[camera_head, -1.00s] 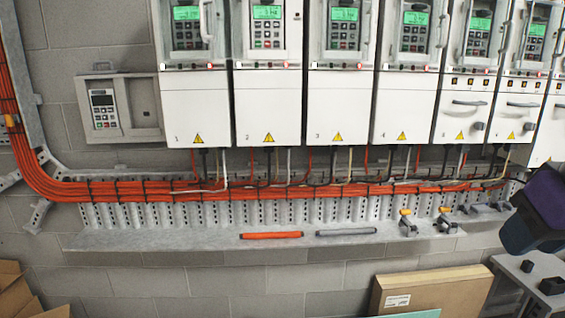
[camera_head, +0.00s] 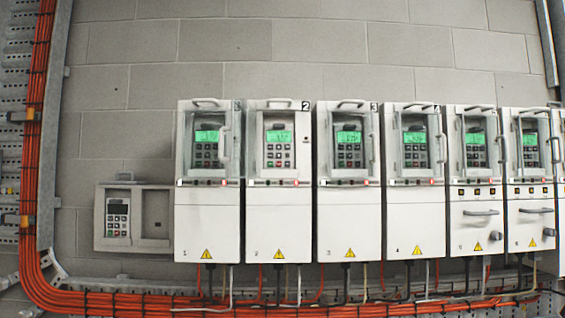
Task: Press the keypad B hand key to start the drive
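Several white drive cabinets stand in a row on the wall, with keypads behind or in their upper fronts. The keypads of drive 1 (camera_head: 207,147), drive 2 (camera_head: 279,147), drive 3 (camera_head: 349,148) and drive 4 (camera_head: 415,147) have lit green screens with small keys below. Another keypad (camera_head: 118,217), with a grey screen, sits in a grey wall holder (camera_head: 154,244) left of drive 1. No letter B is readable on any keypad, and the hand key is too small to single out. My gripper is not in view.
Orange cables (camera_head: 130,303) run down the left side and along below the drives. Clear covers with handles front several drives. The block wall (camera_head: 300,45) above the row is bare.

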